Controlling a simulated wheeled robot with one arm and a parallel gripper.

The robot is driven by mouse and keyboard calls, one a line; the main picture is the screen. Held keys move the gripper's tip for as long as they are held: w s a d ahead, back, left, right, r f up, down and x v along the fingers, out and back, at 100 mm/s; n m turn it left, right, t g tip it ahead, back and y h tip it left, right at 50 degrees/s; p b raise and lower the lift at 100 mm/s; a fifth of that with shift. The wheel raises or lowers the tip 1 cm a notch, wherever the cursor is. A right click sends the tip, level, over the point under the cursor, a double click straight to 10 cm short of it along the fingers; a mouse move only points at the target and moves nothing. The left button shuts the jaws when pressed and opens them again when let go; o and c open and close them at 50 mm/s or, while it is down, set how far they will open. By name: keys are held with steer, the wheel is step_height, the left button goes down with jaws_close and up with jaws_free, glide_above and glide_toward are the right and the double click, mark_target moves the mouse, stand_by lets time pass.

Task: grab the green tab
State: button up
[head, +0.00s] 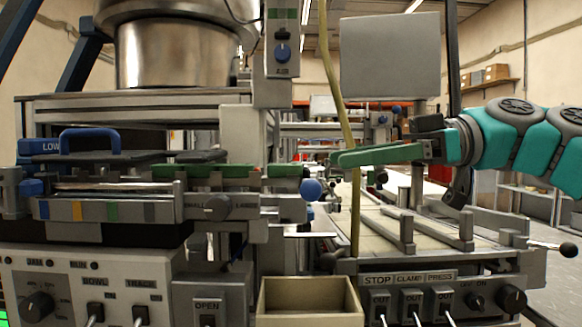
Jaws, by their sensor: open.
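Several green pieces show at the left machine, and I cannot tell which one is the tab. A long green piece (205,171) lies along the top of the rail, and a shorter green piece (284,171) sits at its right end near a blue ball knob (311,189). A small green patch (112,211) is on the coloured front strip. My gripper (336,158) comes in from the right with long green fingers pointing left. It is open, apart from the rail pieces and to their right. No object shows between the fingers.
A thin yellow-green strip (329,70) hangs down close to my fingertips. An open beige box (310,298) stands below at the front. A panel with STOP, CLAMP and PRESS switches (411,300) is at lower right. A metal bowl (171,53) stands upper left.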

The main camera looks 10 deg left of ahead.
mark_target(285, 170)
steer(key=x, duration=0.2)
steer(key=b+x, duration=0.1)
steer(key=x, duration=0.1)
steer(key=b+x, duration=0.1)
steer(key=x, duration=0.1)
steer(key=shift+s+a+r, duration=0.15)
steer(key=shift+a+r, duration=0.05)
steer(key=shift+a, duration=0.15)
steer(key=shift+a+f, duration=0.15)
steer(key=shift+a, duration=0.35)
jaws_close()
